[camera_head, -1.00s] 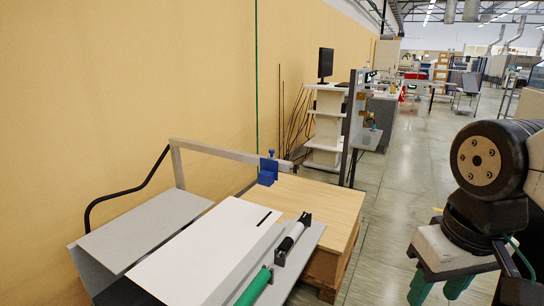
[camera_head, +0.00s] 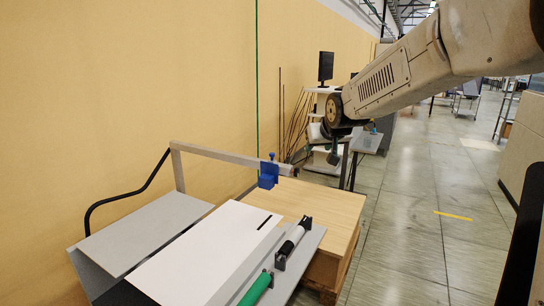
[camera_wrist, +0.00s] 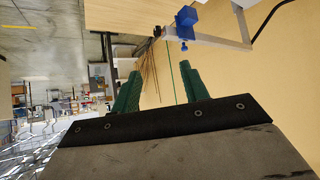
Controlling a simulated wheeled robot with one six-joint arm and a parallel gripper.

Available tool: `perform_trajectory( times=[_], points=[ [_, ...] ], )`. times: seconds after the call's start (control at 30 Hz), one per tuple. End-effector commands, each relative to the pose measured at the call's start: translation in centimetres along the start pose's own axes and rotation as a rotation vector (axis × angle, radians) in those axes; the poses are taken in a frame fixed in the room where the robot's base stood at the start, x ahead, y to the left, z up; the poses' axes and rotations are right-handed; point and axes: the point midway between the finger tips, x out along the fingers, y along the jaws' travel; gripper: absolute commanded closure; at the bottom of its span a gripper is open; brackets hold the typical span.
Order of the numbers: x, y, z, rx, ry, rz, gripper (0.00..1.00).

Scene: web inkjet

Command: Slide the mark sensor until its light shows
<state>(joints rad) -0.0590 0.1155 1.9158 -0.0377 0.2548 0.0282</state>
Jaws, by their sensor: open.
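The mark sensor (camera_head: 268,172) is a blue block with a small knob on top, mounted on a grey horizontal rail (camera_head: 222,156) above the machine. No lit light can be made out on it. Below it a white sheet (camera_head: 210,255) with a short black mark (camera_head: 264,222) lies on the machine. My gripper (camera_head: 334,152) is beyond and to the right of the rail's end, apart from the sensor. In the wrist view my gripper's green fingers (camera_wrist: 157,88) are spread and empty. The sensor (camera_wrist: 213,18) shows upside down beyond them, near the right finger.
A green roller (camera_head: 256,290) and a black-and-white roller (camera_head: 292,240) lie along the machine's right side. A wooden-topped block (camera_head: 325,205) stands behind the sheet. A shelf with a monitor (camera_head: 326,66) is farther back.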

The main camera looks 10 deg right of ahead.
Motion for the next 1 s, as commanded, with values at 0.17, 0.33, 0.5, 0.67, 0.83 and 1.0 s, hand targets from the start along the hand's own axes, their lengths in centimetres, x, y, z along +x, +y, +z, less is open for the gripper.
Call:
perform_trajectory(
  times=[0.17, 0.33, 0.5, 0.67, 0.83, 1.0],
  points=[
    [9.7, -1.5, -4.6, -0.011, 0.172, -0.021, 0.55],
    [18.1, -3.1, -7.3, -0.019, 0.348, -0.044, 0.55],
    [25.6, -4.9, -7.9, -0.025, 0.518, -0.071, 0.55],
    [30.3, -6.2, -7.2, -0.027, 0.641, -0.093, 0.55],
    [32.4, -6.9, -6.7, -0.026, 0.707, -0.105, 0.55],
    [33.3, -7.1, -7.3, -0.026, 0.719, -0.106, 0.55]
  ],
)
